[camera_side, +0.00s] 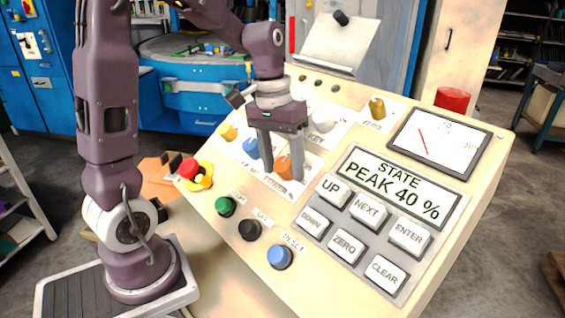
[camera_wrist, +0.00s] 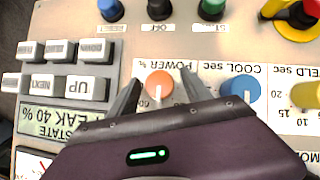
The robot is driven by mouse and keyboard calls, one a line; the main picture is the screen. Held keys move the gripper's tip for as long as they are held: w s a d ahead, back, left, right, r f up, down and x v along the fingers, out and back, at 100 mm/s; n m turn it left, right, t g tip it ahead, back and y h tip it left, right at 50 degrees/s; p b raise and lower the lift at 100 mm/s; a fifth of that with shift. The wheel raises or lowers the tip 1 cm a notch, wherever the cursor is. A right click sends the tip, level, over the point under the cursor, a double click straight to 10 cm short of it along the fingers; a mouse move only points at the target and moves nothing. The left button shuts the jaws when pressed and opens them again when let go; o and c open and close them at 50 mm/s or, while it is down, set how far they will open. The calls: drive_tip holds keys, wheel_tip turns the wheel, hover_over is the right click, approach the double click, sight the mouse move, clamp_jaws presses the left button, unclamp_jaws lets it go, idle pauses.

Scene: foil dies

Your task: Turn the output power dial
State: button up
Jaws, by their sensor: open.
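The output power dial is an orange knob (camera_wrist: 159,84), labelled POWER % in the wrist view. It also shows in the side view (camera_side: 284,167), partly hidden by my fingers. My gripper (camera_side: 282,172) is open and points down at the panel, with one finger on each side of the orange knob. In the wrist view my gripper (camera_wrist: 160,82) has a finger left and a finger right of the knob, with a gap on both sides. I cannot tell exactly how low the fingertips reach. The display (camera_side: 402,188) reads STATE PEAK 40 %.
A blue knob (camera_wrist: 241,89) labelled COOL sec stands close beside my finger. A yellow knob (camera_wrist: 307,96) is beyond it. Green (camera_side: 225,206), black (camera_side: 249,229) and blue (camera_side: 279,256) buttons line the front edge. A red emergency stop (camera_side: 189,169) and a keypad (camera_side: 344,246) flank the dials.

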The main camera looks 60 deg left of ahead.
clamp_jaws()
drive_tip(key=shift+m, duration=0.3)
drive_tip(key=m+y, duration=0.2)
drive_tip(key=m, duration=0.1)
drive_tip(key=shift+d+g, duration=0.1)
drive_tip(key=shift+g, duration=0.2)
drive_tip(key=m+y, duration=0.3)
drive_tip(key=shift+d+m, duration=0.1)
drive_tip(key=shift+m, duration=0.3)
drive_tip(key=m+t+y, duration=0.1)
drive_tip(key=m+y, duration=0.1)
drive_tip(key=m, duration=0.2)
drive_tip(key=shift+m+t+y, duration=1)
drive_tip(key=shift+m+t, duration=0.1)
drive_tip(key=shift+m, duration=0.8)
